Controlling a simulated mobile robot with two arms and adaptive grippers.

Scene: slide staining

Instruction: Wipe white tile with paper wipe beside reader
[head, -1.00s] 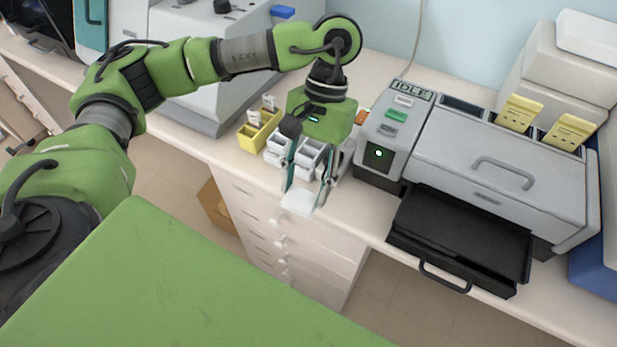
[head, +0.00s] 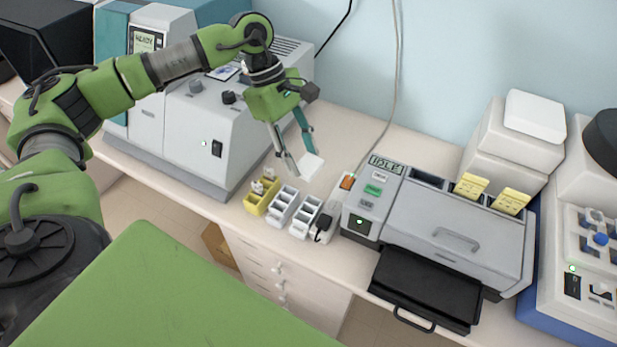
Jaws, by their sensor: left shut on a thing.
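My left gripper (head: 301,160) points down above the back part of the bench, between the grey machine reading READY and the device reading IDLE. Its fingers are shut on a thin white square piece (head: 311,167), which looks like the paper wipe. The piece is at the fingertips; I cannot tell whether it touches the bench. I cannot make out a separate white tile; it may be hidden under the piece. Which machine is the reader is not clear: the grey READY machine (head: 178,135) stands left of the gripper. My right gripper is not in view.
A yellow rack (head: 257,205) and two white racks (head: 283,207) (head: 305,217) stand in front of the gripper. The IDLE device (head: 372,190) and a grey machine (head: 450,228) with an open black drawer (head: 428,285) are to the right. The bench (head: 350,118) behind the gripper is clear.

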